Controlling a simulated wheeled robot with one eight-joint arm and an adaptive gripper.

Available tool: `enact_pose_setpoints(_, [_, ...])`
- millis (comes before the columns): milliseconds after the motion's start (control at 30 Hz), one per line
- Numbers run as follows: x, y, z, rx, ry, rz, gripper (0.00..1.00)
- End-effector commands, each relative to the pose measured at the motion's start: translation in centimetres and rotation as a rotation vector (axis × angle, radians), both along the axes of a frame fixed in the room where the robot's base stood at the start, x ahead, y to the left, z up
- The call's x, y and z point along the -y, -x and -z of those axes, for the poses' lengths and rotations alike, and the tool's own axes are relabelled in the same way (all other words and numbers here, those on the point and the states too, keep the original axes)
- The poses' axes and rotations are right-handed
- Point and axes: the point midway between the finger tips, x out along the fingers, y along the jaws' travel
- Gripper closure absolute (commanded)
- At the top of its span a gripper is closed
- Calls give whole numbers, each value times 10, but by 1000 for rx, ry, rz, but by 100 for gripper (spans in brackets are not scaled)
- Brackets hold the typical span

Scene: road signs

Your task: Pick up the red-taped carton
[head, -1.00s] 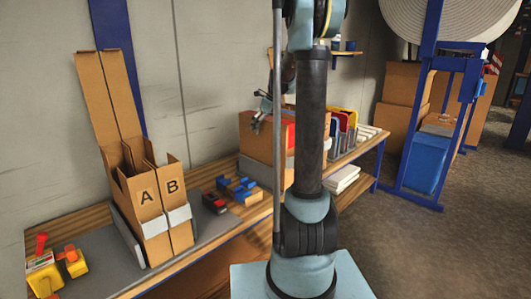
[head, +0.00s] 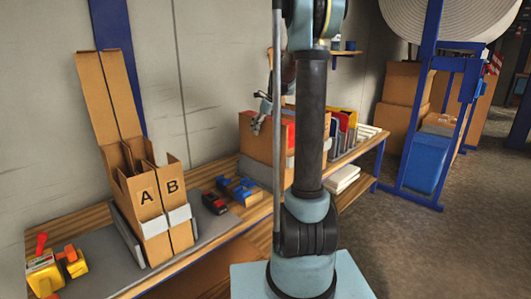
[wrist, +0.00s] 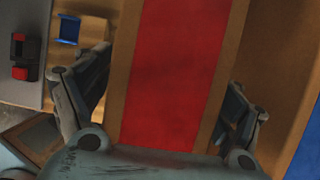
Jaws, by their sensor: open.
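The red-taped carton (wrist: 178,75) fills the middle of the wrist view, brown with a broad red strip along it. My gripper (wrist: 168,95) is open, with one finger on each side of the carton in that picture. I cannot tell whether the fingers touch it or how far down they reach. In the head view my gripper (head: 259,118) is small, above the brown cartons (head: 262,145) on the bench, partly behind my arm column. Red shows near those cartons, but my column hides part of them.
Tall open cartons marked A and B (head: 155,215) stand on the bench at left. Yellow tape dispensers (head: 55,270) and a red-black tool and blue item (head: 236,188) lie nearby. A blue bin (head: 427,163) stands in a frame at right, beside open floor.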

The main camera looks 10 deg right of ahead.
Motion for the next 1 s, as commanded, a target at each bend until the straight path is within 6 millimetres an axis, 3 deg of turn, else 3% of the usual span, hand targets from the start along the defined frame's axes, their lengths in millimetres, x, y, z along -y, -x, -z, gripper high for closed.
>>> enact_pose_setpoints(67, [0,0,0,0,0,0,16])
enact_pose_setpoints(400, [1,0,0,0,0,1,94])
enact_pose_setpoints(433, [1,0,-1,0,0,1,97])
enact_pose_setpoints(767, [1,0,-5,0,0,1,97])
enact_pose_setpoints(1000, [1,0,-34,0,0,0,97])
